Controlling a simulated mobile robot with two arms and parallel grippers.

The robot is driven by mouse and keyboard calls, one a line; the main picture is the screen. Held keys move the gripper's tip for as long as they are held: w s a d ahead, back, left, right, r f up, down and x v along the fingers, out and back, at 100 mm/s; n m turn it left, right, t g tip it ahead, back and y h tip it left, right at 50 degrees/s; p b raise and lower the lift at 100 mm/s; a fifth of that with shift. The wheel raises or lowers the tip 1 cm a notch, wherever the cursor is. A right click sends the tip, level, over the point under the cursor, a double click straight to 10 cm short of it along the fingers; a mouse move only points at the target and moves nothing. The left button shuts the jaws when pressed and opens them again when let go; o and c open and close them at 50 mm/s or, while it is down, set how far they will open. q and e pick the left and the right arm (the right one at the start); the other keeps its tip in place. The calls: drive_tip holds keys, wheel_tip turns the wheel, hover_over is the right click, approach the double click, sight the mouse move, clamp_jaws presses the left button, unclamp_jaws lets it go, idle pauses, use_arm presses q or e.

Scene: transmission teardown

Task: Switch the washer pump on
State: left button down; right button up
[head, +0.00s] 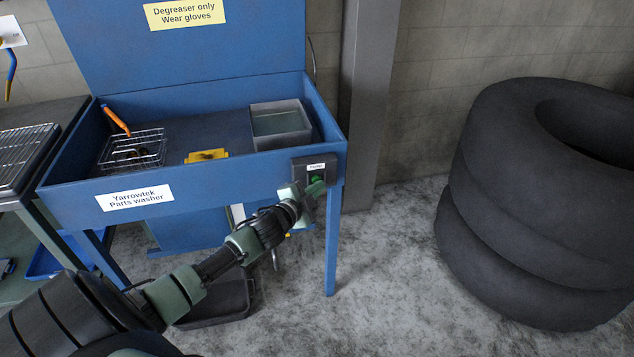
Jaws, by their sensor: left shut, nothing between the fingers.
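The blue parts washer (232,179) stands ahead with its lid raised. A dark switch box labelled as the pump's (326,168) is fixed at the right end of its front face. A green button (316,179) shows on the box. My left gripper (316,188) is shut and empty, at the lower part of the switch box, just below the green button. I cannot tell whether the fingertips touch the box or button. The gripper and wrist hide the lower part of the box. My right gripper is not in view.
A wire basket (150,145), an orange-handled brush (117,119) and a grey bin (298,127) are in the washer. A black tray (213,309) lies on the floor. Stacked tyres (500,225) stand at right. A grey post (367,100) rises behind the washer. Floor between washer and tyres is clear.

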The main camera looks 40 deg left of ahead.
use_arm(q)
drive_tip(key=shift+w+a, duration=0.1)
drive_tip(key=shift+a, duration=0.05)
idle(0.3)
drive_tip(key=shift+s+d+p, duration=0.3)
drive_tip(key=shift+s+d, duration=0.1)
drive_tip(key=shift+d, duration=0.1)
drive_tip(key=s+d+p, duration=0.2)
drive_tip(key=s+d, duration=0.2)
drive_tip(key=shift+d, duration=0.3)
